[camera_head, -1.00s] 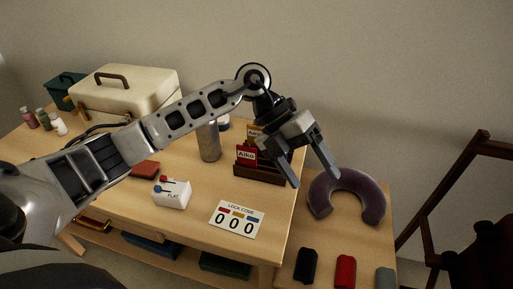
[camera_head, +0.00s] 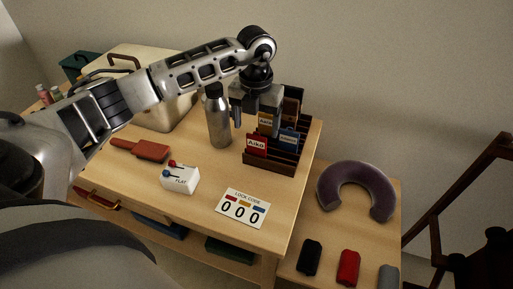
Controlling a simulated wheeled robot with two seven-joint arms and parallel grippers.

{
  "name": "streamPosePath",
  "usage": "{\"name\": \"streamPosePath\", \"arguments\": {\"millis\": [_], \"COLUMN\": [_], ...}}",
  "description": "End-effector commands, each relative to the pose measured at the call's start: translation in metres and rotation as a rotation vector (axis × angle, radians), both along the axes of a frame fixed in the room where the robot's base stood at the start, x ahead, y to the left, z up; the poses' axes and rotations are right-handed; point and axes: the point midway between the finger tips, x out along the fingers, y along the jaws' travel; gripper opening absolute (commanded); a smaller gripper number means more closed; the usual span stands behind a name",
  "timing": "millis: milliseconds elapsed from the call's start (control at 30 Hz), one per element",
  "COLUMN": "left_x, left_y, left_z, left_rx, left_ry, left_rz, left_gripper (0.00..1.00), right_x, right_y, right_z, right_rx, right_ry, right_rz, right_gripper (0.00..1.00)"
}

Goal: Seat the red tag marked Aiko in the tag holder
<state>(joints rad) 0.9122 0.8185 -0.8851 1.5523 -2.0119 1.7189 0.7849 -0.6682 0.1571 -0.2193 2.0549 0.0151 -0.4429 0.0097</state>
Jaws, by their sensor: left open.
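The red tag marked Aiko (camera_head: 257,144) stands in the front slot of a dark wooden rack (camera_head: 270,157) at the table's right. Yellow and blue tags (camera_head: 289,138) stand in the slots behind it. My left gripper (camera_head: 257,126) points down over the rack, its fingers open, just above and behind the red tag as seen here. I cannot tell whether a finger touches any tag. A flat red-brown piece with a narrow handle-like end (camera_head: 146,150) lies on the table's left; I cannot tell if it is the tag holder. My right gripper is out of view.
A grey metal bottle (camera_head: 218,120) stands close left of the rack. A white block with red and blue knobs (camera_head: 180,180) and a lock code card (camera_head: 241,208) lie in front. The cream suitcase (camera_head: 168,110) is partly behind my arm. A purple neck pillow (camera_head: 335,195) lies right.

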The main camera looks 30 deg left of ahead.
Motion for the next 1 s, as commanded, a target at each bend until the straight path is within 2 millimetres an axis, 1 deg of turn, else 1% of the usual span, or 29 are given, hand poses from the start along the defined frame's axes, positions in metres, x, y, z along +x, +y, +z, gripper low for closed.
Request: {"name": "streamPosePath", "arguments": {"millis": [167,300,400,500,700,733,767,800,900,1000], "left_x": [0.001,0.004,0.004,0.005,0.005,0.005,0.005,0.005,0.005,0.005], "left_y": [0.0,0.002,0.002,0.002,0.002,0.002,0.002,0.002,0.002,0.002], "left_z": [-0.014,-0.035,-0.048,-0.054,-0.055,-0.055,-0.055,-0.055,-0.055,-0.055], "left_rx": [-0.002,-0.001,-0.002,-0.001,-0.001,-0.001,-0.001,-0.001,-0.001,-0.001], "left_ry": [0.004,0.005,0.004,0.002,0.0,0.0,0.0,0.001,0.0,0.0], "left_rz": [-0.001,0.0,-0.001,-0.002,-0.002,-0.002,-0.002,-0.002,-0.002,-0.001], "left_gripper": [0.76,0.76,0.76,0.76,0.76,0.74,0.65,0.54,0.29,0.29], "right_x": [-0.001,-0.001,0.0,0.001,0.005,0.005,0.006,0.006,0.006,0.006], "right_y": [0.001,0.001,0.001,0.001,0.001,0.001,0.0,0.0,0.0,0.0], "right_z": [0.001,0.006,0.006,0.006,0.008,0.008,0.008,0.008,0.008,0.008], "right_rx": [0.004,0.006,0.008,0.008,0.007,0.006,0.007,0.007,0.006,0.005], "right_ry": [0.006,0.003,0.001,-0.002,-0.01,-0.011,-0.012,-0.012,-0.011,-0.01], "right_rz": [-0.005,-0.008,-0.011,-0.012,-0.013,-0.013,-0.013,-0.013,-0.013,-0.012], "right_gripper": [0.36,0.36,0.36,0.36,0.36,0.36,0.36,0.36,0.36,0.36]}}
